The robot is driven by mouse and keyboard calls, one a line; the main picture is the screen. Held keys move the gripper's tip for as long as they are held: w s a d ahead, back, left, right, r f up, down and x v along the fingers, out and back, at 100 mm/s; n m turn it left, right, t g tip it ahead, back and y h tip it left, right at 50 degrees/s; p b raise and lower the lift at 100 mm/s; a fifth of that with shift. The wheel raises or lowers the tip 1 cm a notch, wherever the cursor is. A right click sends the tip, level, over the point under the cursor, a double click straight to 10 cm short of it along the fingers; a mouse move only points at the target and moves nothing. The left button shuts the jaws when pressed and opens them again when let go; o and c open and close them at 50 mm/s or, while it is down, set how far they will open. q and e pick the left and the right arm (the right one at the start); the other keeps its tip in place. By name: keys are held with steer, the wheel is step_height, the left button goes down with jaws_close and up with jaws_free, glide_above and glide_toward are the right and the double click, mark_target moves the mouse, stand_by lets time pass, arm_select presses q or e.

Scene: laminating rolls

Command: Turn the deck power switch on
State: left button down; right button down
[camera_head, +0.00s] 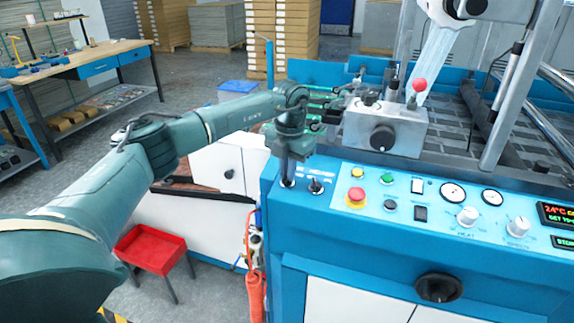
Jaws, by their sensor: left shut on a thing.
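Two small metal toggle switches stand at the left end of the blue control panel (340,208). My left gripper (288,180) points straight down over the left toggle switch (287,184) and is shut on it, hiding most of its lever. The right toggle switch (316,187) stands free just beside the fingers. The small labels by the switches are too small to read, so I cannot tell which one is marked deck power or which way the held lever is set.
Right of the toggles are a red emergency button (356,195), a green button (386,179), rocker switches, gauges and knobs. A red tray stand (152,249) is at lower left.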

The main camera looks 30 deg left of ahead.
arm_select(q)
steer(key=shift+s+d+f+m, duration=0.1)
steer(key=shift+f+m, duration=0.05)
steer(key=shift+m, duration=0.5)
steer(key=shift+d+f+m, duration=0.1)
steer(key=shift+m, duration=0.55)
steer(key=c, duration=1.6)
jaws_free()
steer(key=shift+o, duration=0.4)
steer(key=shift+a, duration=0.1)
step_height(320, 180, up, 13)
steer(key=d, duration=0.1)
steer(key=shift+d+b, duration=0.15)
steer(key=shift+b, duration=0.3)
